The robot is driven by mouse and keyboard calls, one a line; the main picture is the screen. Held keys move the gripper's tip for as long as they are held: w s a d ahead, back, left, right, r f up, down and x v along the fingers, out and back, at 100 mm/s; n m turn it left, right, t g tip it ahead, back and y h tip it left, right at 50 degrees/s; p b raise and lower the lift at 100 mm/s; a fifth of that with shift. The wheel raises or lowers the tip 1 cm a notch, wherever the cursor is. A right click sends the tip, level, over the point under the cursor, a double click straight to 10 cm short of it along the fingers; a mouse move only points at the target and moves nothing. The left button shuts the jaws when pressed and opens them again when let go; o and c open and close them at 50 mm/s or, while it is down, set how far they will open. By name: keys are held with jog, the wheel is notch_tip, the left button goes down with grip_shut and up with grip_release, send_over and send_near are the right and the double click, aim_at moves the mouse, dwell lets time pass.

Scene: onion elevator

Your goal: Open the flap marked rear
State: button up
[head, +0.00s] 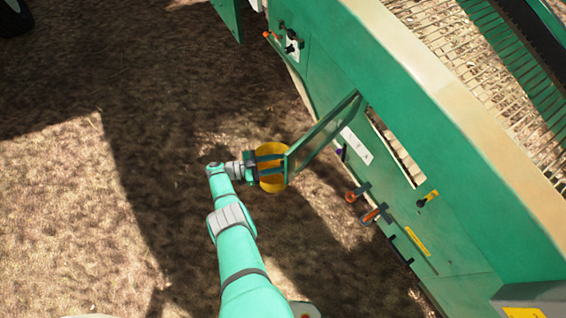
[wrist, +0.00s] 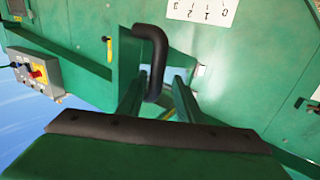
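A green flap (head: 325,128) stands out from the side panel of the green machine (head: 470,200), swung well away from a slot-like opening (head: 397,147). No word "rear" can be read on it. My gripper (head: 282,168) is at the flap's outer end in the head view. In the wrist view a black bent handle (wrist: 156,50) runs down between the two fingers of my gripper (wrist: 162,85). Gaps seem to show beside the handle, so the fingers look apart rather than clamped. The handle's lower end is hidden. A yellow round part (head: 272,183) shows around the fingers.
Orange-knobbed levers (head: 368,213) and a black-and-yellow latch (head: 428,198) stick out of the panel below the opening. More levers (head: 290,45) sit at the top. A number scale (wrist: 203,10) and a control box (wrist: 33,72) show in the wrist view. Bare ground lies at left.

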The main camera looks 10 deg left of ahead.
jog(key=shift+w+a+r, duration=0.25)
jog(key=shift+a+r, duration=0.2)
jog(key=shift+r, duration=0.15)
jog(key=r, duration=0.2)
jog(key=s+r, duration=0.1)
jog(key=shift+s+r, duration=0.1)
jog(key=shift+r, duration=0.3)
jog(key=s+d+r, duration=0.2)
jog(key=s+r, duration=0.6)
jog(key=s, duration=0.5)
dwell(0.3)
